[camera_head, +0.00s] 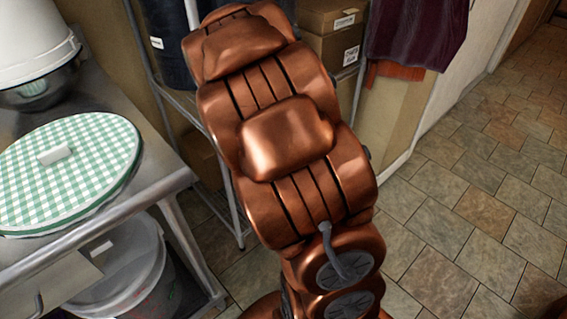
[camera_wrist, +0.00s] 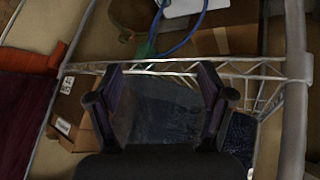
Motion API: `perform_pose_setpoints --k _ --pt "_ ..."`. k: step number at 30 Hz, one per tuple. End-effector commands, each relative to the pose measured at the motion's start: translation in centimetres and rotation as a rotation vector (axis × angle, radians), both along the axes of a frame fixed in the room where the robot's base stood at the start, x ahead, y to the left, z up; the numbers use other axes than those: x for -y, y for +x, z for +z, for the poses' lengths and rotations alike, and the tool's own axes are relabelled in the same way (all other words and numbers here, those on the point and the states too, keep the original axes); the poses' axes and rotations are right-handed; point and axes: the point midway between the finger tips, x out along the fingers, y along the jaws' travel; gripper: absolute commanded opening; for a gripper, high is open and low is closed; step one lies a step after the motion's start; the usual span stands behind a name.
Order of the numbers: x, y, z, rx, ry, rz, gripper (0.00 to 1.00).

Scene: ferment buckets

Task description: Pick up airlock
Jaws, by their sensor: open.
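I cannot make out an airlock for sure in either view. My gripper (camera_wrist: 162,80) shows in the wrist view with its two dark fingers spread apart and nothing between them. Beyond the fingers is a dark blue, translucent-looking surface (camera_wrist: 165,112). A blue tube or cord (camera_wrist: 185,42) curves at the top of the wrist view, near a small green piece (camera_wrist: 145,48) and a white object (camera_wrist: 182,7) cut off by the edge. The gripper is outside the head view, where my arm fills the middle.
A metal table (camera_head: 158,165) at left holds a round green-checked cover (camera_head: 85,190) and a white bucket (camera_head: 35,40). A wire shelf (camera_wrist: 275,68) with cardboard boxes (camera_head: 330,52) stands behind my arm. Tiled floor (camera_head: 470,210) at right is clear.

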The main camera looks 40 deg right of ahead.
Motion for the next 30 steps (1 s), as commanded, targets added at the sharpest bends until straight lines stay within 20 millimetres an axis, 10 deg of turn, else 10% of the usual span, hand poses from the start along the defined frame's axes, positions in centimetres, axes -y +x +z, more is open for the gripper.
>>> perform_pose_setpoints --k 15,30 --pt "15.0 8.6 -18.6 0.305 -0.168 0.067 0.80" --pt "19.6 12.3 -35.8 0.690 -0.140 0.200 0.80"
